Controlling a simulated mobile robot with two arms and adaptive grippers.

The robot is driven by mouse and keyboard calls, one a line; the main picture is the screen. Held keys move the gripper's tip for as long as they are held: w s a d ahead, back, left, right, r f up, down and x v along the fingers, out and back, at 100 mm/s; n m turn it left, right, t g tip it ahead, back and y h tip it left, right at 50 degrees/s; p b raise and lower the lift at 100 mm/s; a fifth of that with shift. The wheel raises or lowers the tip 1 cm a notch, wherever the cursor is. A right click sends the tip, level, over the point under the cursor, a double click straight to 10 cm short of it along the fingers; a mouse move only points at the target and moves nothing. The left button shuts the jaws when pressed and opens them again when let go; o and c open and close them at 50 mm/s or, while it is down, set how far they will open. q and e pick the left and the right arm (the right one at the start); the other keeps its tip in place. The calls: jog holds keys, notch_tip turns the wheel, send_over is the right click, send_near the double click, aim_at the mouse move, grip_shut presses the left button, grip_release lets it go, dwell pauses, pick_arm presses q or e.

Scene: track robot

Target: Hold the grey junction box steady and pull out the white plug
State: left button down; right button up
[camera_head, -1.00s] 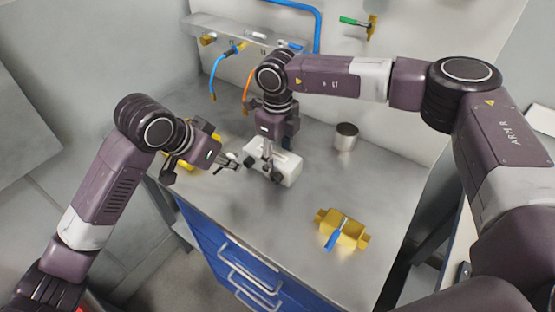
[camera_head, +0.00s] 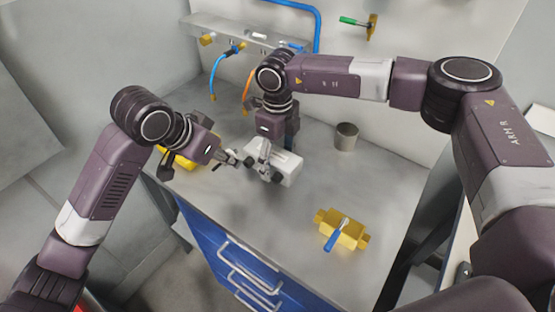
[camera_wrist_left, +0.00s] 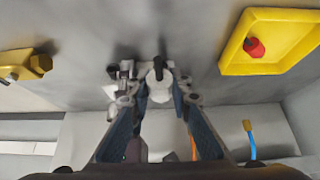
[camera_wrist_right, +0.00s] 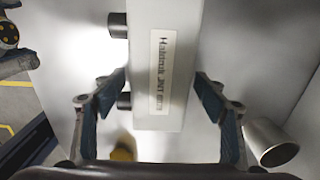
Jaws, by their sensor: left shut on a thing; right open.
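The grey junction box (camera_head: 288,168) is a pale block on the steel bench, with black round stubs on its near side. In the right wrist view the box (camera_wrist_right: 168,60) carries a printed label. My right gripper (camera_head: 266,160) is open, its fingers on either side of the box's end (camera_wrist_right: 160,110), with gaps visible. My left gripper (camera_head: 236,160) is left of the box, shut on the white plug (camera_wrist_left: 158,86), which shows between its fingers in the left wrist view. I cannot tell whether the plug touches a stub.
A yellow valve (camera_head: 345,229) with a blue handle lies at the bench's right front. A metal cup (camera_head: 346,137) stands behind the box. A yellow tray (camera_wrist_left: 235,62) with a red item is near my left arm. Blue drawers (camera_head: 225,250) are below the bench.

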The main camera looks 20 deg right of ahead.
notch_tip(320, 180, up, 12)
dwell(0.4)
